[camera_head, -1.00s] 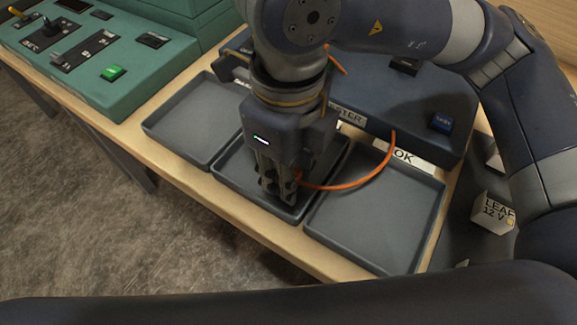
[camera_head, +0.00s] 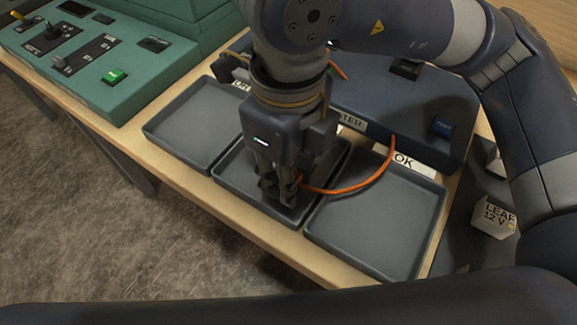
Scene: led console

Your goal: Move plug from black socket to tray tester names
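My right gripper (camera_head: 279,196) points down into the middle tray (camera_head: 232,180); its fingers look spread apart, though they are small and dark. An orange cable (camera_head: 365,184) runs from the front of the dark blue console (camera_head: 440,105), loops over the right tray and ends beside the fingers. The plug at its end is mostly hidden by the gripper. A label partly reading "TESTER" (camera_head: 352,122) is on the console behind the middle tray. A black block (camera_head: 405,68), perhaps the black socket, sits on the console top. My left gripper is not in view.
A green control panel (camera_head: 95,60) stands at the left. A white block marked "LEAF 12 V" (camera_head: 494,217) is at the right. A blue button (camera_head: 442,128) is on the console.

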